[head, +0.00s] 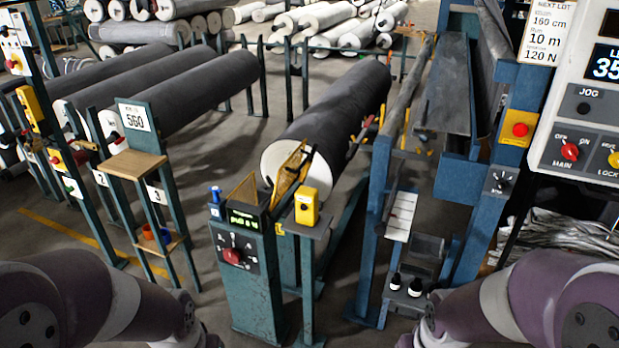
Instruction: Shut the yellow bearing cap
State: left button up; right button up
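A dark grey roll (328,112) with a pale round end lies in a stand in the middle of the head view. At its near end a narrow yellow piece (288,179), which looks like the bearing cap, stands up at a slant. It appears raised rather than lying flat, but its hinge and seat are too small to make out. A yellow box (307,207) with a dark round button sits just right of and below it. My two arms come in at the bottom left and bottom right corners, well short of the cap. Both grippers are outside the picture.
A teal control post (251,285) with a red knob stands before the roll. A small wooden-topped stand (136,163) is to its left. Blue machine frames (376,230) and a grey control panel (578,120) are on the right. More rolls lie left and behind.

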aim_at(304, 172)
jog(key=i+l+u, duration=0.15)
jog(key=l, duration=0.2)
jog(key=i+l+u, duration=0.15)
jog(key=l, duration=0.25)
jog(key=i+j, duration=0.1)
jog(key=i, duration=0.65)
jog(key=i+j+u, duration=0.1)
jog(key=i, duration=0.7)
